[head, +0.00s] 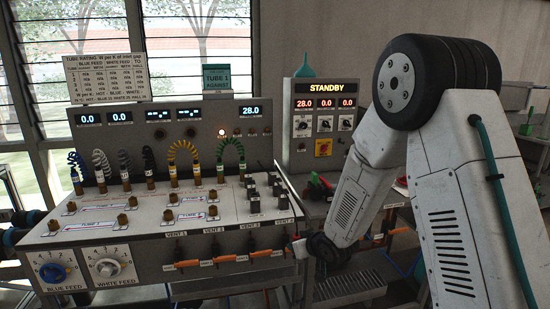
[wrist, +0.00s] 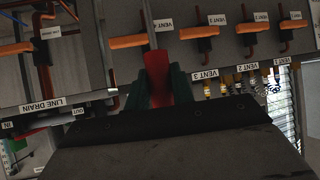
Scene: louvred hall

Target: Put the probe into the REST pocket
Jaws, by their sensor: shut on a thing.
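My gripper (wrist: 157,88) has dark green fingers and is shut on a red piece, which I take for the probe (wrist: 157,72). A pale narrow part lies beyond its red end, near the VENT 4 label; I cannot tell whether it belongs to the probe. In the head view my gripper (head: 301,249) is at the right front corner of the console, low by the vent valves, largely hidden by its own wrist. I cannot make out a pocket marked REST in either view.
The sloped console (head: 150,215) has coloured hoses, knobs and a row of orange vent handles (head: 233,258) along its front. A STANDBY unit (head: 322,115) stands behind, with red and green items (head: 319,183) below it. The wrist view shows a LINE DRAIN label (wrist: 58,105) at left.

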